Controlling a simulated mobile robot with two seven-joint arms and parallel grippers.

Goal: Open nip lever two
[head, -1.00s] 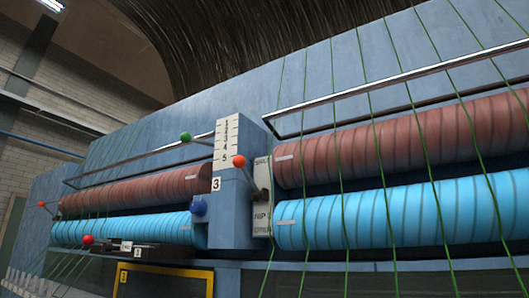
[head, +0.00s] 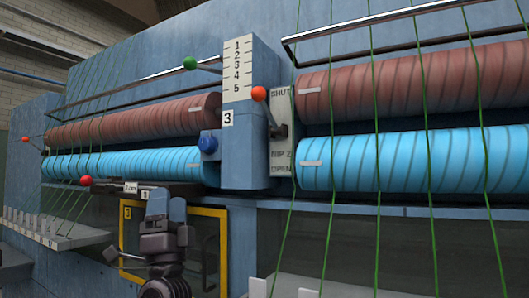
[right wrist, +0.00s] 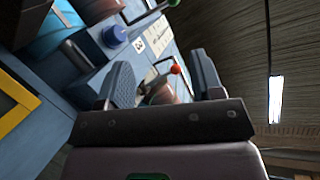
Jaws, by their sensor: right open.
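Nip lever two has an orange knob (head: 259,93) on a dark stem at a pale plate (head: 281,135) marked SHUT, NIP 2 and OPEN. The plate is on the right side of the blue post. The lever leans up, with its knob level with SHUT. My right gripper (head: 167,205) is at the lower middle of the head view, below and left of the lever and clear of it. In the right wrist view the right gripper (right wrist: 163,82) is open and empty, with an orange-red knob (right wrist: 175,69) beyond its fingers. My left gripper is not in view.
The post carries a 1–5 scale (head: 238,67), a green knob (head: 190,63) and a blue knob (head: 208,143). Brown rollers (head: 420,85) and blue rollers (head: 420,160) flank it, with green yarns across them. A yellow frame (head: 222,235) stands behind my right gripper.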

